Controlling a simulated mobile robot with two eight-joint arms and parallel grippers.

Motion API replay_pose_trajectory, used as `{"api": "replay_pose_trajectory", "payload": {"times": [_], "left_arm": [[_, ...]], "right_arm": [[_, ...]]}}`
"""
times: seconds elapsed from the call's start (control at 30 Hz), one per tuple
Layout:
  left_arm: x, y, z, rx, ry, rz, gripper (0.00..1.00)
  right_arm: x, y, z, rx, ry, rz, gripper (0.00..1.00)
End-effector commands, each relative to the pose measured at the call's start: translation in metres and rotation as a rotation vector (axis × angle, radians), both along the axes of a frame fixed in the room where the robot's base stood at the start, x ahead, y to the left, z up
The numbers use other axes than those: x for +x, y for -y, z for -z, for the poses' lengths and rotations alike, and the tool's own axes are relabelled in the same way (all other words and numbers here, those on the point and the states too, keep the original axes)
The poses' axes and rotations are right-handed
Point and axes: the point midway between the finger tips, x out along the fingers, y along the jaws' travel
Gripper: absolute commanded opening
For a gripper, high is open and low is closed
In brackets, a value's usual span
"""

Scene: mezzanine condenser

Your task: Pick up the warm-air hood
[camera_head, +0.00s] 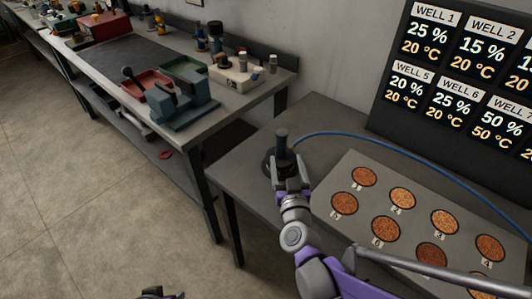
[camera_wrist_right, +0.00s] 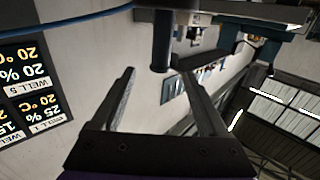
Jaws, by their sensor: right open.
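The warm-air hood (camera_head: 281,158) is a dark round piece with an upright dark handle, standing on the grey bench left of the well plate. A blue hose runs from it toward the right. My right gripper (camera_head: 290,174) is open in front of the hood and hides part of its base. In the right wrist view the dark handle (camera_wrist_right: 161,42) hangs just beyond the open fingertips (camera_wrist_right: 158,74), lined up with the gap between them. A dark and purple part, likely my left gripper (camera_head: 160,293), only peeks in at the bottom edge.
The well plate (camera_head: 331,183) with several numbered grain-filled wells lies right of the hood. The blue hose (camera_head: 400,150) arcs behind it. A dark display board (camera_head: 436,128) leans at the back. A workbench (camera_head: 210,117) with a vise and tools stands to the left.

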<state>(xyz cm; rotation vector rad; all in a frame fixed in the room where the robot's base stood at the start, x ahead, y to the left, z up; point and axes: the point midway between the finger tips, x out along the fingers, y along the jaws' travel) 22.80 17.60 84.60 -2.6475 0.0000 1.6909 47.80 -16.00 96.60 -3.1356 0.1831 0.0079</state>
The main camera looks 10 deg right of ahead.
Motion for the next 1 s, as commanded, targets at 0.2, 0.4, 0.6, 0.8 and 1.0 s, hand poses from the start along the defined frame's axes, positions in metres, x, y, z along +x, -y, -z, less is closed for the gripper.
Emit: {"api": "replay_pose_trajectory", "payload": {"times": [0.2, 0.4, 0.6, 0.8, 1.0], "left_arm": [[0.000, 0.000, -0.002, 0.000, 0.001, 0.000, 0.50], [0.000, 0.000, -0.003, 0.000, 0.001, 0.000, 0.50], [0.001, 0.000, -0.006, 0.000, 0.002, 0.000, 0.50], [0.001, 0.000, -0.009, 0.000, 0.003, 0.000, 0.50], [0.001, 0.000, -0.009, 0.000, 0.003, 0.000, 0.50]], "right_arm": [[0.033, 0.006, -0.001, -0.002, 0.004, 0.009, 0.77], [0.053, 0.008, -0.001, -0.001, 0.004, 0.008, 0.77], [0.076, 0.007, 0.000, 0.000, 0.003, 0.007, 0.77], [0.102, 0.009, 0.000, -0.001, 0.002, 0.007, 0.77], [0.106, 0.010, 0.001, -0.001, 0.002, 0.006, 0.77]]}}
